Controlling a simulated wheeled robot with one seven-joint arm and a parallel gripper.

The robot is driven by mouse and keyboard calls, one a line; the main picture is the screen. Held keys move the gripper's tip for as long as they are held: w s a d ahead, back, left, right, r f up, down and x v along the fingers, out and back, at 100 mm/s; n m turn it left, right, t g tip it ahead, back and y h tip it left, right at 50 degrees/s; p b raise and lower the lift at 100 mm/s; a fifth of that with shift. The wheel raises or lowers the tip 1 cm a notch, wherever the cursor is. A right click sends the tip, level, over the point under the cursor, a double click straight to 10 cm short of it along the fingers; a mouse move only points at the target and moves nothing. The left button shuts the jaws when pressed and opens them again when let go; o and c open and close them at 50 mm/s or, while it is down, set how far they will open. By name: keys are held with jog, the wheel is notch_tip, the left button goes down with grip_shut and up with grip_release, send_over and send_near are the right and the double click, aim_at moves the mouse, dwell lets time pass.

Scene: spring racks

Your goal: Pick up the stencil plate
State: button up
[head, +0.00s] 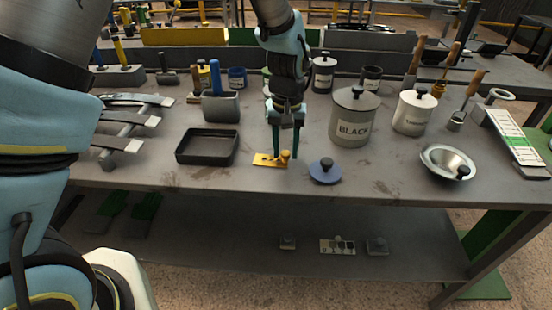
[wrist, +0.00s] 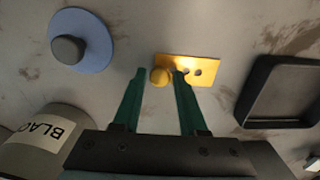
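The stencil plate (head: 264,160) is a small yellow plate with a round yellow knob at one end, flat on the workbench. In the wrist view the plate (wrist: 205,70) shows dark holes beside the knob. My gripper (head: 285,153) points down over the knob end. In the wrist view its two green fingers (wrist: 160,80) stand one on each side of the knob, with a small gap showing, so it is open and holds nothing. Part of the plate is hidden behind the right finger.
A blue knobbed lid (head: 325,172) lies just right of the plate, and an empty black tray (head: 207,161) just left. A grey pot marked BLACK (head: 353,128) stands behind to the right. A metal bowl (head: 449,164) lies farther right. The bench front is mostly clear.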

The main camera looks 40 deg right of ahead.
grip_shut()
